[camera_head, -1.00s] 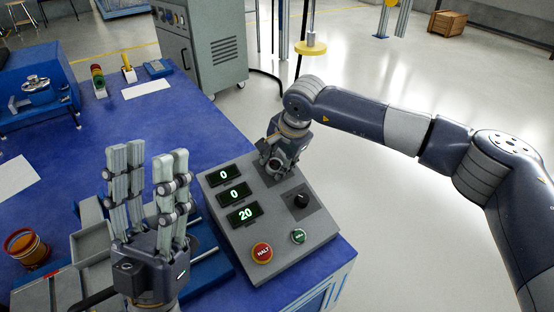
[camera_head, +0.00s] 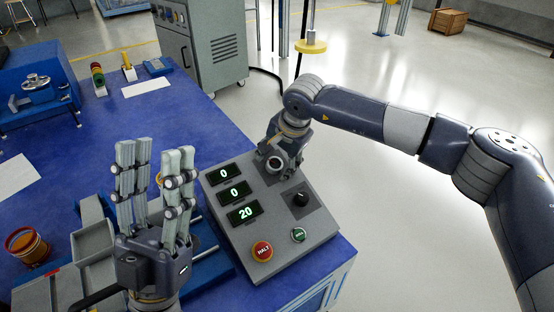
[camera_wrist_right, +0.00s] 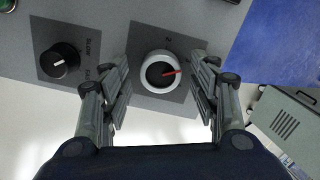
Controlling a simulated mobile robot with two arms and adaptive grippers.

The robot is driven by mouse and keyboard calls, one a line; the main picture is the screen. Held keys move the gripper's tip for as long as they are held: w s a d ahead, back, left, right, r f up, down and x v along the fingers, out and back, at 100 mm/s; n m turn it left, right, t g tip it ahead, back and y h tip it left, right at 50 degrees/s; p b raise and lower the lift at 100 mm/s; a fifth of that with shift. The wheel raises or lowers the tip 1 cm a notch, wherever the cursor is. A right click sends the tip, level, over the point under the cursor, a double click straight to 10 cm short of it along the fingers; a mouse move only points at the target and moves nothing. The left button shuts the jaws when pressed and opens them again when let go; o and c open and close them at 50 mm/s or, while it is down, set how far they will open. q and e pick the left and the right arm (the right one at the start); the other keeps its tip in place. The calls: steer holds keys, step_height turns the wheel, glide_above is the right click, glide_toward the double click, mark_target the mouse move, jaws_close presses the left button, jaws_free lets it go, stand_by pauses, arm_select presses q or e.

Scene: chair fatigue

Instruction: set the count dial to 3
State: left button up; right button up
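A control box (camera_head: 230,176) with three lit displays reading 0, 0 and 20 stands on the blue table. In the right wrist view, a round dial with a pale rim and red pointer (camera_wrist_right: 160,72) sits on a dark plate. Its markings are mostly hidden or too small to read. My right gripper (camera_wrist_right: 160,92) is open, with fingers on both sides of this dial and visible gaps to it; it also shows at the box's far edge in the head view (camera_head: 280,160). My left gripper (camera_head: 155,158) is open and empty, fingers upward, left of the box.
A black knob (camera_head: 300,199), red HALT button (camera_head: 262,251) and green button (camera_head: 298,235) are on the same panel. Grey trays (camera_head: 92,242) and an orange round container (camera_head: 27,245) lie left. The middle of the blue table (camera_head: 130,115) is mostly clear.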

steer(key=shift+r, duration=0.1)
steer(key=v, duration=1.2)
